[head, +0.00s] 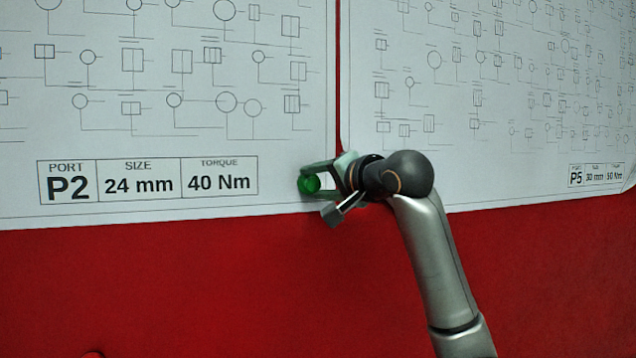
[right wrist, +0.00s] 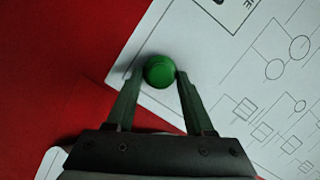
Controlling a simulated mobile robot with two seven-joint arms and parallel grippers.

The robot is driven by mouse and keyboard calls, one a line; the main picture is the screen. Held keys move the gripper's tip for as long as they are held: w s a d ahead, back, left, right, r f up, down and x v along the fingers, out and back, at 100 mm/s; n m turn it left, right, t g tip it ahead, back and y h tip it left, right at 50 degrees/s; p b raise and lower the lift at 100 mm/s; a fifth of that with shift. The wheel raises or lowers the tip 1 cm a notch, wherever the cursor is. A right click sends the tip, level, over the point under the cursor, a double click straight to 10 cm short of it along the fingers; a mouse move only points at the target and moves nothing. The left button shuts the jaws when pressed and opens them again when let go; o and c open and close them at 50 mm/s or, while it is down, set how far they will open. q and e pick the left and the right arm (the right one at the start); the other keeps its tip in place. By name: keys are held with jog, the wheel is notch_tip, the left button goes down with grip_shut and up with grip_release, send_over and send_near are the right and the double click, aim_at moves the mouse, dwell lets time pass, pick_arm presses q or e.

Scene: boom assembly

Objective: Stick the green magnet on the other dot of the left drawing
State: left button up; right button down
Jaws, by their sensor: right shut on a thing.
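The green magnet (head: 310,183) is a small round green piece at the lower right corner of the left drawing (head: 290,130), the sheet marked P2, 24 mm, 40 Nm. My right gripper (head: 318,189) is shut on it from the right. In the right wrist view the magnet (right wrist: 159,72) sits between the two fingertips, over the white sheet near its edge. I cannot tell whether it touches the sheet. No dot shows clearly on this drawing; the magnet and fingers hide the paper behind them. My left gripper is not in view.
A second drawing (head: 480,165), marked P5, hangs to the right, beyond a narrow red gap. The red board (head: 220,290) is bare below both sheets, apart from a small unclear shape at the bottom left edge.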

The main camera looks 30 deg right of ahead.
jog(key=shift+c, duration=1)
grip_release()
jog(key=s+r+b, duration=0.1)
jog(key=s+b, duration=0.2)
jog(key=s, duration=0.9)
jog(key=shift+s+r, duration=0.25)
jog(key=shift+r, duration=0.1)
